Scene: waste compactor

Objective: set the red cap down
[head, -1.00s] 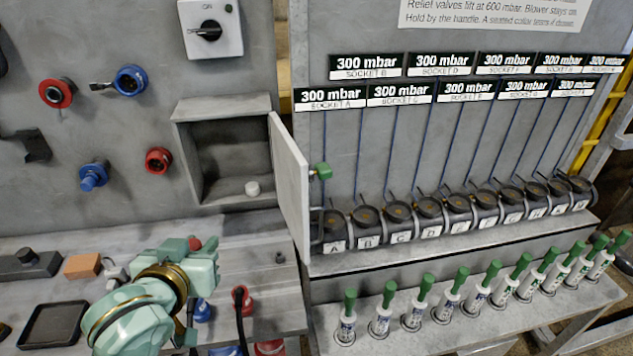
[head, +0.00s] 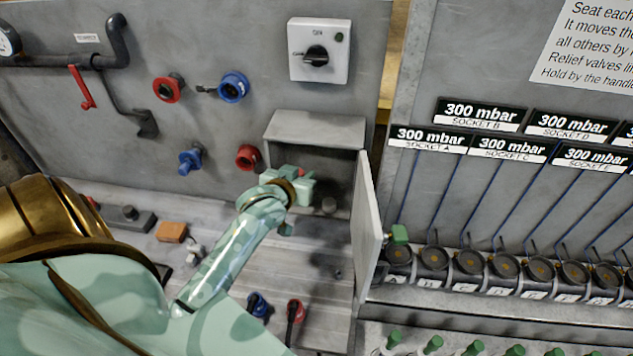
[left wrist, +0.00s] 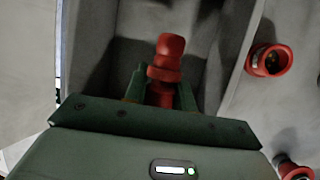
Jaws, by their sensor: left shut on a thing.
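My left gripper (head: 304,187) is in front of the open grey wall box (head: 316,128), at its lower left. In the left wrist view my left gripper (left wrist: 160,88) is shut on the red cap (left wrist: 167,58), which stands out past the fingers toward the box's inside. The head view mostly hides the cap behind the gripper; a small patch of red shows at its top. I cannot tell whether the cap touches the box. My right gripper is not in view.
The box's door (head: 366,225) stands open on the right. A red wall fitting (head: 248,157) is close left of my gripper. The bench below has clear room beside blue (head: 258,305) and red (head: 296,310) fittings.

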